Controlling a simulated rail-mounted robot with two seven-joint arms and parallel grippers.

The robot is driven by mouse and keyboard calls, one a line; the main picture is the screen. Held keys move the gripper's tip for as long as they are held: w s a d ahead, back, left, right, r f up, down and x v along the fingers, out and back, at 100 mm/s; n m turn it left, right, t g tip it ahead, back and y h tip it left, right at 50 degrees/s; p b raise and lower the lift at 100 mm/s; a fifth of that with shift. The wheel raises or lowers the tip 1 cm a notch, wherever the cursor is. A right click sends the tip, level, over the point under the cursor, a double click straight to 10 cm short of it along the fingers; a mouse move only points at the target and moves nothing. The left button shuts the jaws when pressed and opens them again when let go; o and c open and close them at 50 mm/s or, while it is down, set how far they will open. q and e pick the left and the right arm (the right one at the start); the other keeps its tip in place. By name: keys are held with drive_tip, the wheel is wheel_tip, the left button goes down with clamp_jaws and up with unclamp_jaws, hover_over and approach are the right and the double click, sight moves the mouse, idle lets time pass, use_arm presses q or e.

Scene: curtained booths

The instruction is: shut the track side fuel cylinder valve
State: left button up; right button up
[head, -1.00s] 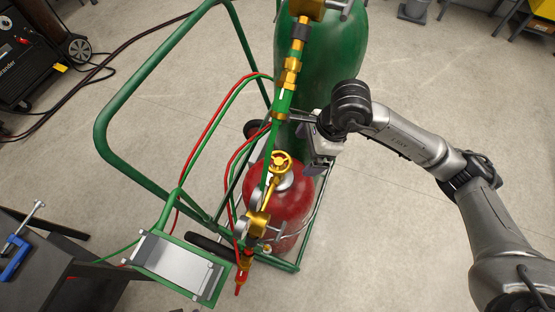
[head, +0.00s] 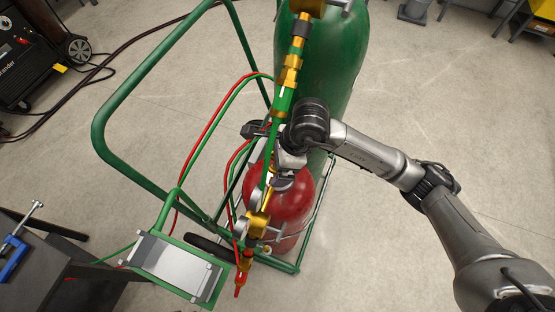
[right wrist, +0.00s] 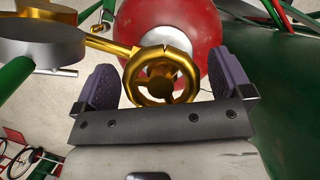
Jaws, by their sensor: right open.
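The red fuel cylinder (head: 291,208) stands upright in the green cart, in front of the taller green cylinder (head: 325,60). Its gold valve handwheel (right wrist: 160,75) shows in the right wrist view, above the cylinder's top. My right gripper (right wrist: 163,85) is open, with one dark finger pad on each side of the handwheel. I see a gap at the left pad and a smaller one at the right. In the head view my right gripper (head: 272,140) and wrist hide the handwheel. My left gripper is not in view.
The green cart frame (head: 104,120) and the red and green hoses (head: 207,128) lie left of the cylinder. The gold regulator (head: 257,224) sits close in front. A dark bench with a blue clamp (head: 14,258) is at lower left.

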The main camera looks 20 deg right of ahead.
drive_tip(key=c, duration=0.9)
drive_tip(key=shift+m, duration=0.3)
